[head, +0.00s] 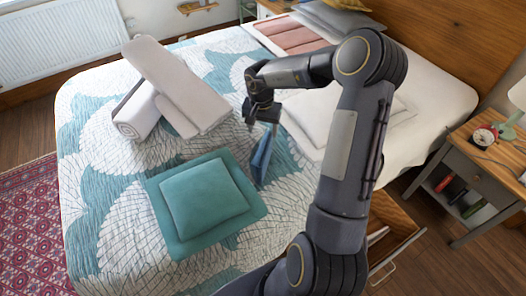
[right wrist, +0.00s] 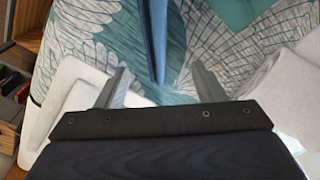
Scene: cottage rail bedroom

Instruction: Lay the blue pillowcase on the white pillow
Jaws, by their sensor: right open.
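The blue pillowcase (head: 261,158) shows edge-on as a narrow, steeply tilted panel just below my right gripper (head: 262,112), over the bed's middle. In the right wrist view the pillowcase (right wrist: 155,38) lies between and beyond the fingertips of my right gripper (right wrist: 161,78), with gaps on both sides. The jaws are open. I cannot tell whether the pillowcase touches the bed. The white pillow (head: 307,122) lies flat to the right of the pillowcase, partly hidden by my arm. It also shows at the left in the right wrist view (right wrist: 75,105). My left gripper is out of view.
A teal cushion (head: 205,196) on a teal cloth lies left of the pillowcase. Rolled and folded pale towels (head: 178,90) lie further back. Pink folded cloths (head: 298,38) are near the headboard. A nightstand (head: 490,165) and an open drawer (head: 392,240) stand at the right.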

